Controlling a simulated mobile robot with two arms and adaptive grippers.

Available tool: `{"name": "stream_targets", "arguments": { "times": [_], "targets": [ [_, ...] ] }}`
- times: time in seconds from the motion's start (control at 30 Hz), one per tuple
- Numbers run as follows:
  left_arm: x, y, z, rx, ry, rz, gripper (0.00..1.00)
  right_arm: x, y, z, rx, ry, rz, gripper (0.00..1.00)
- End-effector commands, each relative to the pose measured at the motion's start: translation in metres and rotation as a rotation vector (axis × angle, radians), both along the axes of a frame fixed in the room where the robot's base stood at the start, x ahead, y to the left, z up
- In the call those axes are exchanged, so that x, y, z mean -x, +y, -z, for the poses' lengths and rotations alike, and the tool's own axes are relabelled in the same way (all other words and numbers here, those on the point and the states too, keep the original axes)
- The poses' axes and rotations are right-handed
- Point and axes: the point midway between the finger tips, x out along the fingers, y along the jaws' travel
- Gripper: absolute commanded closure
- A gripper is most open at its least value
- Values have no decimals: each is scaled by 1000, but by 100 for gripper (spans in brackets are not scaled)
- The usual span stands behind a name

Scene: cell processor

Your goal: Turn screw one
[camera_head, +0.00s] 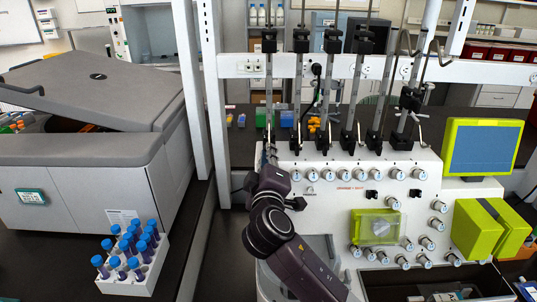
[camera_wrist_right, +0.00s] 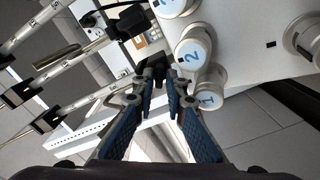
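Screw one, a pale cylindrical knob marked with a blue-ringed "1" (camera_wrist_right: 209,98), shows in the right wrist view just right of my right gripper (camera_wrist_right: 165,78). That gripper's blue-padded fingers are apart, with a gap between the tips and no knob between them. A dark fitting lies behind the tips. In the head view my right gripper (camera_head: 268,155) is at the left end of the white machine (camera_head: 340,200), beside the leftmost knob (camera_head: 296,175) of the upper row. Its fingertips are too small to read there. My left gripper is out of view.
Knob two (camera_wrist_right: 193,47) sits right beside screw one. Vertical rods with black clamps (camera_head: 301,40) rise behind the panel. A rack of blue-capped tubes (camera_head: 140,284) stands at lower left. A green-framed screen (camera_head: 482,147) is at right.

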Motion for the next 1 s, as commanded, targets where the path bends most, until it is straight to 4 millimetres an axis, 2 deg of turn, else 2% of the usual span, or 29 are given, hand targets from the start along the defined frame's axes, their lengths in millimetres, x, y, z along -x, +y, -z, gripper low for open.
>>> {"name": "stream_targets", "arguments": {
  "times": [0.1,0.7,0.87,1.0],
  "targets": [
    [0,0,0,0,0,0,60,0,0,0,-1,0,0,75],
    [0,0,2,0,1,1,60,0,0,4,-13,8,1,75],
    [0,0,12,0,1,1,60,0,0,6,-114,7,1,75],
    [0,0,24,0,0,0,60,0,0,7,-282,5,1,75]
  ]
}}
